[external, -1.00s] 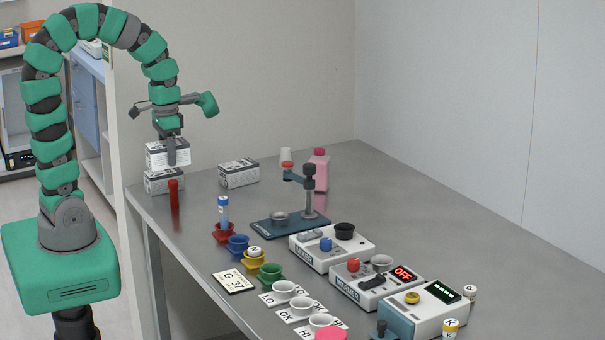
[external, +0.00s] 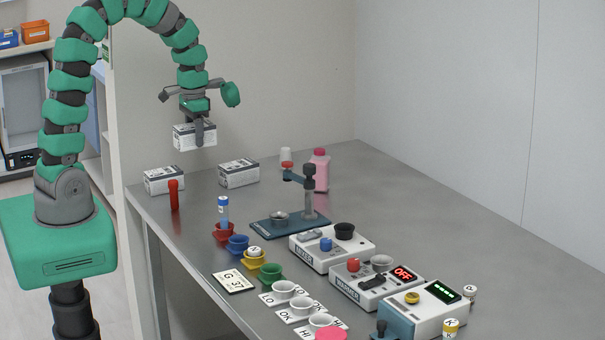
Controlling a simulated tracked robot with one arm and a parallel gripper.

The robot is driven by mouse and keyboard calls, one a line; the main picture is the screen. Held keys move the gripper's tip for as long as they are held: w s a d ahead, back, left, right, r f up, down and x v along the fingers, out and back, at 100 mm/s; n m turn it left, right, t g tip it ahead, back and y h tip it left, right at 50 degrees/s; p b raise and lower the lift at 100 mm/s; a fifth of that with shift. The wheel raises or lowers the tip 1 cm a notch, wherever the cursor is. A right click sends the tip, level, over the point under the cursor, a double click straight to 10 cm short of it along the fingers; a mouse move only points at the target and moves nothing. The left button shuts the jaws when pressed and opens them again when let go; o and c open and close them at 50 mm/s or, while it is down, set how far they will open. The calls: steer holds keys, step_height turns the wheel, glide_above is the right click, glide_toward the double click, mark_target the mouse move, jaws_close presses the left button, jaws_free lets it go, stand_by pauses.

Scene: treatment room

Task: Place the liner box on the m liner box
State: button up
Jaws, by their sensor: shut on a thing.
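My gripper (external: 199,134) is shut on a white and dark printed liner box (external: 182,137) and holds it in the air above the back left of the table. Two similar boxes stand on the table below. One box (external: 160,181) is at the left edge, lower left of the held box. The other box (external: 239,174) is to the right, lower right of the held box. The held box touches neither. The lettering is too small to tell which is the m liner box.
A red upright cylinder (external: 174,195) stands just in front of the left box. A blue-capped tube stands in a red cup (external: 224,233). A dark blue stand (external: 291,223) and a pink bottle (external: 320,171) are right of the right box. The table (external: 420,205) is clear at the right.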

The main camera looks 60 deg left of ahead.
steer(key=shift+w+a, duration=0.25)
steer(key=shift+a, duration=0.15)
step_height(320, 180, down, 5)
steer(key=p, duration=0.2)
glide_above(239, 164)
steer(key=shift+a+f, duration=0.1)
steer(key=shift+f, duration=0.85)
steer(key=shift+f+p, duration=0.55)
steer(key=shift+f, duration=1.2)
steer(key=o, duration=1.1)
